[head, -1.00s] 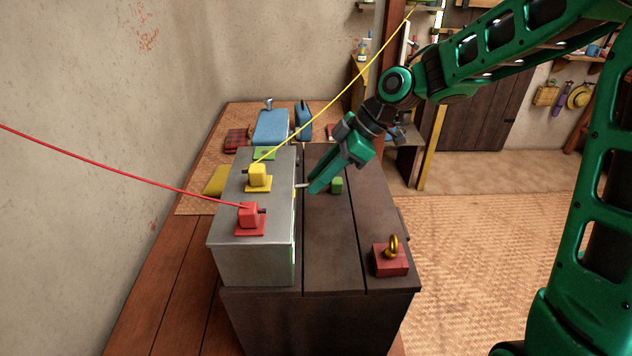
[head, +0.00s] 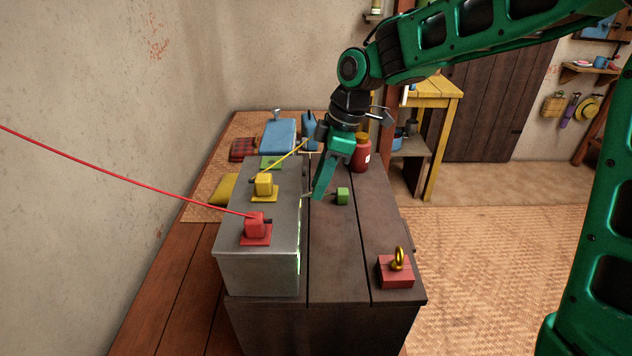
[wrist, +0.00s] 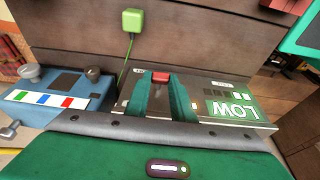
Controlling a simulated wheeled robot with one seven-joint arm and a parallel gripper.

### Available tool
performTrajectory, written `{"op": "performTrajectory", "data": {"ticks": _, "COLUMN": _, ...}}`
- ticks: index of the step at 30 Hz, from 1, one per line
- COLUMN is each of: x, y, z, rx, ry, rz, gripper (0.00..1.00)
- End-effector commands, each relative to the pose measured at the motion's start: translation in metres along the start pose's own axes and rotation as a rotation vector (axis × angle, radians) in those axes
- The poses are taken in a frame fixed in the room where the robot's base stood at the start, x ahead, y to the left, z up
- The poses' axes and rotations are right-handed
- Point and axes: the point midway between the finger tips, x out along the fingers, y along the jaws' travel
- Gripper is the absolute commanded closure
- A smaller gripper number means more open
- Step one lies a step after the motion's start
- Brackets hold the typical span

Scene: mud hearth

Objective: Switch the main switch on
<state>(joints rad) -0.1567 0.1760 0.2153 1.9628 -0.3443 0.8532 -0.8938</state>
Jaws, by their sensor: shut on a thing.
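The grey metal box (head: 258,270) stands on the dark chest, with a lit green screen on its right side. In the wrist view that panel shows a LOW display (wrist: 232,108) and a red-tipped lever (wrist: 160,77), which appears to be the main switch. My gripper (head: 318,194) is beside the box's right side, fingers pointing down. In the wrist view my gripper (wrist: 160,84) has its two green fingers on either side of the lever, shut on it. The lever's base and its exact position are hidden between the fingers.
Red (head: 255,226) and yellow (head: 264,182) plugs with cables sit on the box top. A green block (head: 342,196), a red block with a brass ring (head: 396,270) and a red jar (head: 361,155) stand on the chest (head: 335,270). A blue device (wrist: 60,95) is left in the wrist view.

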Motion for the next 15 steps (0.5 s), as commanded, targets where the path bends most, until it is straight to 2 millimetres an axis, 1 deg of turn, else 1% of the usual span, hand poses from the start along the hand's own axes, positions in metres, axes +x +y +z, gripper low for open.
{"op": "performTrajectory", "data": {"ticks": 1, "x": -0.0030, "y": 0.0053, "z": 0.0007, "rx": 0.006, "ry": 0.003, "rz": 0.013, "gripper": 1.00}}
{"op": "performTrajectory", "data": {"ticks": 4, "x": -0.0031, "y": 0.0055, "z": 0.0006, "rx": 0.006, "ry": 0.004, "rz": 0.014, "gripper": 1.00}}
{"op": "performTrajectory", "data": {"ticks": 5, "x": -0.0031, "y": 0.0056, "z": 0.0005, "rx": 0.006, "ry": 0.004, "rz": 0.014, "gripper": 0.71}}
{"op": "performTrajectory", "data": {"ticks": 6, "x": -0.0031, "y": 0.0055, "z": 0.0004, "rx": 0.006, "ry": 0.004, "rz": 0.014, "gripper": 0.62}}
{"op": "performTrajectory", "data": {"ticks": 7, "x": -0.0029, "y": 0.0051, "z": 0.0003, "rx": 0.005, "ry": 0.004, "rz": 0.013, "gripper": 0.59}}
{"op": "performTrajectory", "data": {"ticks": 15, "x": -0.0017, "y": 0.0023, "z": -0.0002, "rx": 0.002, "ry": 0.003, "rz": 0.006, "gripper": 0.59}}
